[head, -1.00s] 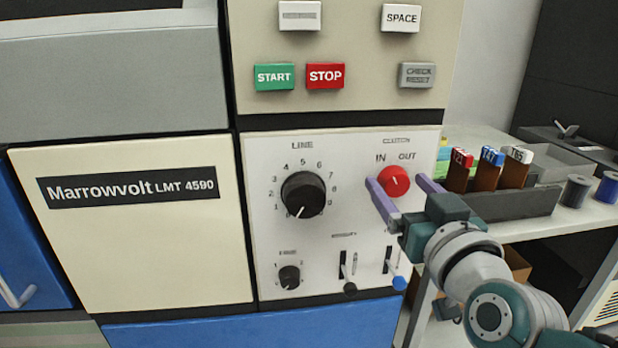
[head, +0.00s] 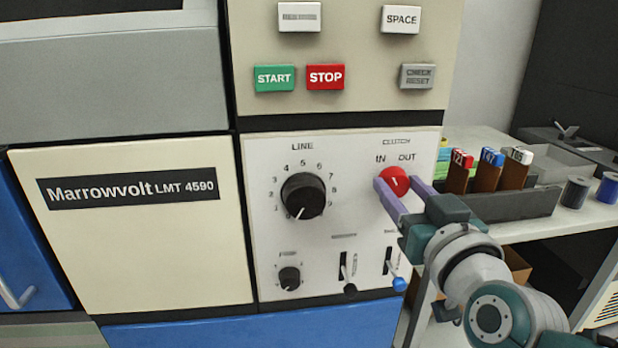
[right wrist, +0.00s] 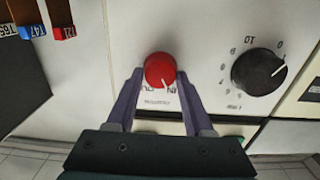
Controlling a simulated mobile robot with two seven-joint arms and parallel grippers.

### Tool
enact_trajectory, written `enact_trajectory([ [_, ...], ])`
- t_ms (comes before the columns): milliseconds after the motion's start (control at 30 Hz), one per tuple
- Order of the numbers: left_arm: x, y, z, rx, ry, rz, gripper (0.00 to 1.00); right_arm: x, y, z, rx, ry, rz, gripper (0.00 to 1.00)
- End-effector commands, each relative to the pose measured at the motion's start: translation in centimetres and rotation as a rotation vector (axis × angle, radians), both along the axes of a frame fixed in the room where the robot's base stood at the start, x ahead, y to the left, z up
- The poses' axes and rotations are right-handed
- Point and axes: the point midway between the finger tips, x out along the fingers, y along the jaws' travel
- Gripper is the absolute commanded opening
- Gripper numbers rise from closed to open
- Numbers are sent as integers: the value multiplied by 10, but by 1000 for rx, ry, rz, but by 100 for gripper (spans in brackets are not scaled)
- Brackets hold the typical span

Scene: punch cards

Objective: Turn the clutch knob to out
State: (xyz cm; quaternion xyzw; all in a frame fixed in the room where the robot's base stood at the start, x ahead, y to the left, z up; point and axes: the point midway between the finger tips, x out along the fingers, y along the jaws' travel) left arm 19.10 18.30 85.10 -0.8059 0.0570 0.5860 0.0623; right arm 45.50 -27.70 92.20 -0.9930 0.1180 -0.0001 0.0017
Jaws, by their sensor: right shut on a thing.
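The red clutch knob (head: 394,181) is on the white panel, under the printed IN and OUT marks. Its white line points up and slightly left, nearer IN; in the right wrist view, which is upside down, the knob (right wrist: 160,70) also has its line toward IN. My right gripper (head: 397,186) has its two purple fingers shut on the sides of the knob. The fingers also show in the right wrist view (right wrist: 158,82). My left gripper is not in view.
The black LINE dial (head: 303,196) is left of the knob. A blue-tipped lever (head: 399,284) and a black-tipped lever (head: 350,289) are below. START (head: 274,78) and STOP (head: 325,77) buttons are above. A card rack (head: 520,207) stands on the table at right.

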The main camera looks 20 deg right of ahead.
Motion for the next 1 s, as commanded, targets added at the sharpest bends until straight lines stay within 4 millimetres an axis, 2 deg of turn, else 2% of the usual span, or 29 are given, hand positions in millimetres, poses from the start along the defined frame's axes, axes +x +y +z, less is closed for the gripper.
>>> enact_trajectory([
  [367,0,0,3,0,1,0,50,0,-1,0,137,-32,1,0],
  [1000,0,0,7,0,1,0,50,-1,-3,-1,704,-170,1,0],
])
